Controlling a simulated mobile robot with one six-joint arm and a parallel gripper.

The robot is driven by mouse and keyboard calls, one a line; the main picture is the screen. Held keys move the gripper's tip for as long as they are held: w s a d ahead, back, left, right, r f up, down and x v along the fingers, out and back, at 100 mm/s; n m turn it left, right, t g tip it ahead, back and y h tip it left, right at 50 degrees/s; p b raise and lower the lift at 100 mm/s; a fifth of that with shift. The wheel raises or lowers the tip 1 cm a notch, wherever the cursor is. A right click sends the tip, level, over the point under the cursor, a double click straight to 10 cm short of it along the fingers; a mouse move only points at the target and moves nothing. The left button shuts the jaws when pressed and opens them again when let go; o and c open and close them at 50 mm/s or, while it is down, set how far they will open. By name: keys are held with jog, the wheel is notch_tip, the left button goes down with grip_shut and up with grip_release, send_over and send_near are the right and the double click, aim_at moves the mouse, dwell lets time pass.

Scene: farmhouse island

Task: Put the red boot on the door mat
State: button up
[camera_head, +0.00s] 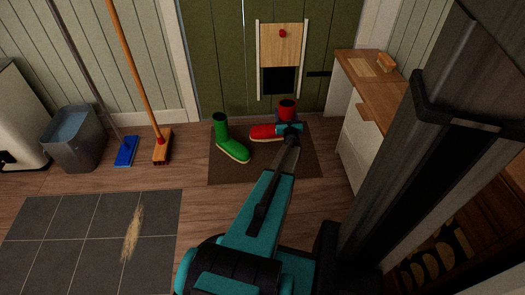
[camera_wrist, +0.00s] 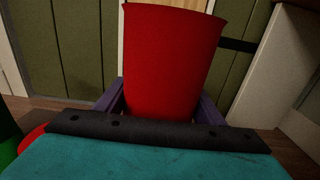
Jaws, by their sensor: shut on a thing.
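The red boot (camera_head: 265,132) is at the right part of the brown door mat (camera_head: 230,173), in front of the green door. Its shaft (camera_wrist: 172,60) fills the middle of the wrist view. My gripper (camera_head: 288,124) is shut on the boot's shaft, with a purple finger on either side in the wrist view (camera_wrist: 165,105). The boot looks upright, its toe pointing left. My arm hides part of it, and I cannot tell whether its sole touches the mat. A green boot (camera_head: 232,147) stands on the mat to the left.
The green door (camera_head: 225,60) with a pet flap (camera_head: 281,65) is behind the mat. A wooden-topped cabinet (camera_head: 372,88) stands at the right. A grey bin (camera_head: 75,138), a blue mop (camera_head: 126,151) and a broom (camera_head: 161,148) are at the left. Straw (camera_head: 132,235) lies on dark tiles.

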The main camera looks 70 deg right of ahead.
jog(key=shift+f+b, duration=1)
jog(key=shift+f, duration=1.45)
jog(key=shift+f+b, duration=1.05)
jog(key=shift+f, duration=1.6)
jog(key=o, duration=1.7)
jog(key=shift+o, duration=0.2)
